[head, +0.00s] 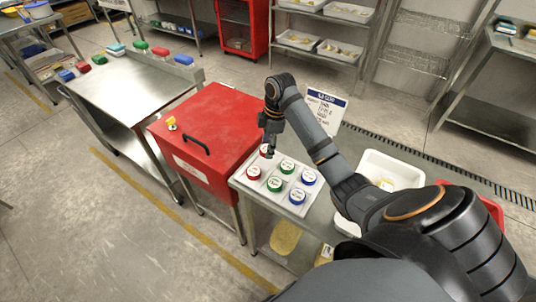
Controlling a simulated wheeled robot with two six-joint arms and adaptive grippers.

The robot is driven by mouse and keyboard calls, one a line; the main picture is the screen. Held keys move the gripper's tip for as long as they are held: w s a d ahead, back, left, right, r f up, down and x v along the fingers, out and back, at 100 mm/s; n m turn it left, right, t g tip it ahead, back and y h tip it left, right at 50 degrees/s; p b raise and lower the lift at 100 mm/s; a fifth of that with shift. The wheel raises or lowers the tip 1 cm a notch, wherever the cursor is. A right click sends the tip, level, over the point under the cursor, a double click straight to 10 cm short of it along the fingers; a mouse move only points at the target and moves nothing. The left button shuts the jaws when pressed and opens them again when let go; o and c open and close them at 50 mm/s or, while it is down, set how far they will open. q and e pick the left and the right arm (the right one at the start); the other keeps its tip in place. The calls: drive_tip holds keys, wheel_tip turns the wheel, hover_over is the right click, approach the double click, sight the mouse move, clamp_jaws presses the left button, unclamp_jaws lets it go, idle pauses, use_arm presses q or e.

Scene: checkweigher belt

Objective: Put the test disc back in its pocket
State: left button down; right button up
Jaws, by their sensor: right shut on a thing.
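My right gripper (270,148) points down over the back left corner of a pale pocketed tray (277,202) and is shut on a red-and-white disc (264,152). The fingers partly cover this disc, and I cannot tell whether it is seated in its pocket or just above it. Another red disc (253,172), two green discs (275,184) (287,166) and two blue discs (297,196) (309,178) sit in the tray. My left gripper is out of view.
A red cabinet with a black handle (196,145) stands left of the tray. A sign (324,108) rises behind it. A white bin (392,170) is to the right, partly behind my right arm. A steel table (130,85) is farther left.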

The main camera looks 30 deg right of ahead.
wheel_tip(320, 180, down, 3)
drive_tip(key=shift+r+p, duration=0.1)
drive_tip(key=shift+p, duration=0.45)
drive_tip(key=shift+f, duration=0.2)
drive_tip(key=o, duration=1.2)
drive_tip(key=shift+f, duration=0.1)
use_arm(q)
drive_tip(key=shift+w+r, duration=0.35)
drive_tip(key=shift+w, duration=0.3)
use_arm(e)
drive_tip(key=r, duration=0.5)
drive_tip(key=shift+d+b, duration=0.35)
use_arm(q)
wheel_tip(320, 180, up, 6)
drive_tip(key=p, duration=0.6)
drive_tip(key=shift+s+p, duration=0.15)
drive_tip(key=shift+p, duration=0.25)
use_arm(e)
drive_tip(key=r, duration=0.4)
drive_tip(key=d+r, duration=0.1)
drive_tip(key=r, duration=0.2)
drive_tip(key=shift+s+r, duration=0.1)
drive_tip(key=shift+s, duration=0.25)
